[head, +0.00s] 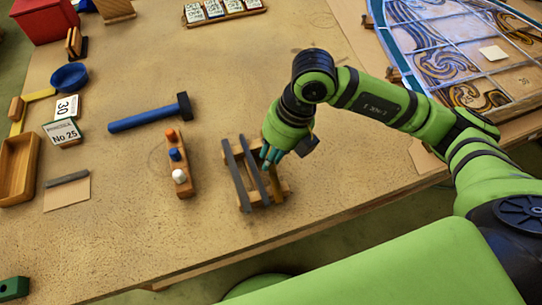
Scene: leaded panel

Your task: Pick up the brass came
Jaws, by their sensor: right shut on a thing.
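A small wooden rack (247,206) stands near the table's front edge. Two dark grey cames (236,172) lie slanted across it, side by side. The brass came (275,184), a yellowish-brown strip, is at the rack's right side, next to the grey ones. My right gripper (270,158) comes down from the right and is shut on the upper end of the brass came. The fingers hide that end. The came is still at the rack; I cannot tell whether it touches it. My left gripper is not in view.
A wooden block with orange, blue and white knobs (178,165) stands left of the rack, with a blue-handled hammer (150,113) behind it. The leaded panel (455,50) lies at the back right. The table between rack and front edge is clear.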

